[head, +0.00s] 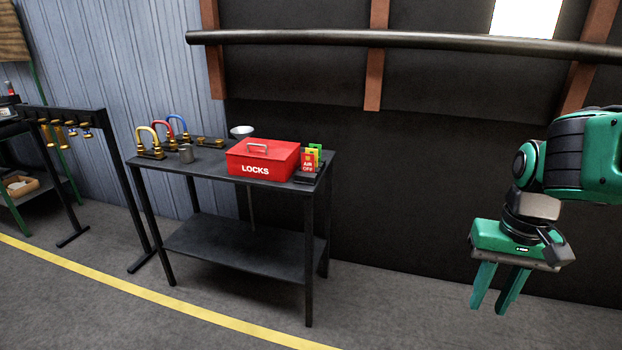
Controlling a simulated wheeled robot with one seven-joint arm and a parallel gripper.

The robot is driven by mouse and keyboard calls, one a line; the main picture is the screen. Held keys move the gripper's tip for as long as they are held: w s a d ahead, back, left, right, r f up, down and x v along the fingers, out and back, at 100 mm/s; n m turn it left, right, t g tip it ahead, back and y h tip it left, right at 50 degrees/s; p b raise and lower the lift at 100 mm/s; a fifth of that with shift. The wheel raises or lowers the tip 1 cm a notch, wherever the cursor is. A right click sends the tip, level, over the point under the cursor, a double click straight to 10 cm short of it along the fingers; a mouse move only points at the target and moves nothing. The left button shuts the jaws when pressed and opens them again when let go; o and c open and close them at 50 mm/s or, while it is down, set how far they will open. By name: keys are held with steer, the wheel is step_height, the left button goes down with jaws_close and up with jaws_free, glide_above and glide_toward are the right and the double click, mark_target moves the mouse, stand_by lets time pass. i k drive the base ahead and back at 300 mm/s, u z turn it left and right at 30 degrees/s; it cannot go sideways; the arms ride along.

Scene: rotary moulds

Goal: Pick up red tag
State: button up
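The red tag (307,162) stands upright in a small dark holder (306,179) at the right end of the black table, and its lettering seems to read "AIR OFF". A yellow-orange tag and a green tag (316,149) stand close behind it. My gripper (496,305) hangs at the right of the head view, pointing down, well to the right of the table. Its two green fingers are apart with nothing between them. The red tag is clear of the gripper and untouched.
A red box marked "LOCKS" (262,160) sits just left of the tags. A dark rack (110,160) stands left. Floor between table and gripper is clear.

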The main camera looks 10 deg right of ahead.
mark_target(307, 165)
steer(key=z, duration=0.5)
steer(key=i, duration=1.2)
steer(key=u, duration=0.15)
